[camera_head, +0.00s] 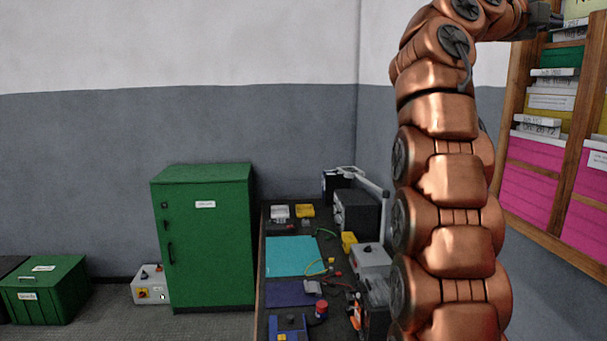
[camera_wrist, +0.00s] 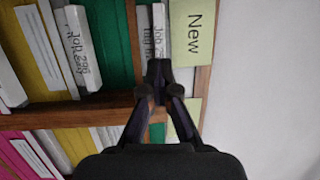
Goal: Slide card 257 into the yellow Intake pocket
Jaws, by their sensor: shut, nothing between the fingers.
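My gripper (camera_wrist: 160,75) is shut and empty in the wrist view, its fingertips in front of the wooden rack (camera_wrist: 100,114). A white card (camera_wrist: 82,50) reading "Job 226" stands at a green pocket (camera_wrist: 112,40). Another white card (camera_wrist: 158,30), its number partly hidden, is just beyond my fingertips. A yellow pocket (camera_wrist: 28,45) is at the left; its name does not show. I cannot read 257 on any card.
Magenta pockets (camera_head: 528,190) fill the lower rack. A cluttered bench (camera_head: 262,245) and a green cabinet (camera_head: 215,250) stand left of my arm.

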